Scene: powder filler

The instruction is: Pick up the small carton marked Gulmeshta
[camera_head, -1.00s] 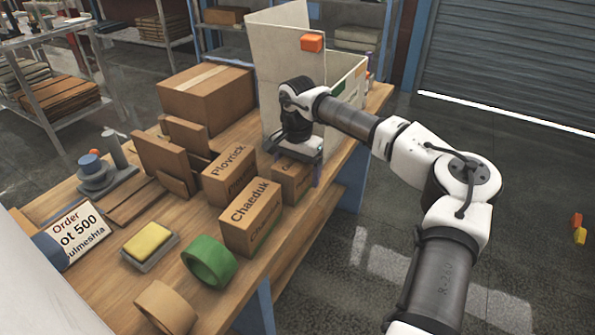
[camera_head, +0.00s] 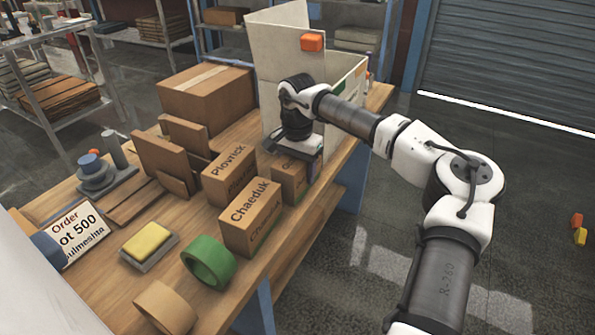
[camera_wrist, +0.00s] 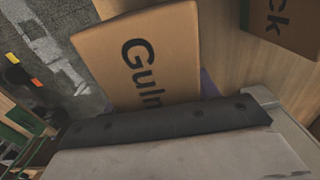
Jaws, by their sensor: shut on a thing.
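The small Gulmeshta carton (camera_head: 289,178) stands on the wooden table, partly covered by my gripper and the Chaeduk carton. In the wrist view the carton (camera_wrist: 150,65) fills the upper middle, and its print reads "Guln" before my gripper hides the rest. My gripper (camera_head: 297,160) is shut on this carton from above. In the wrist view the gripper's dark edge lies across the carton's lower part, with a bit of purple finger on either side. I cannot tell whether the carton's base is clear of the table.
A large box (camera_head: 206,97), yellow sponge (camera_head: 147,240) and green tape roll (camera_head: 209,262) occupy the table (camera_head: 277,250).

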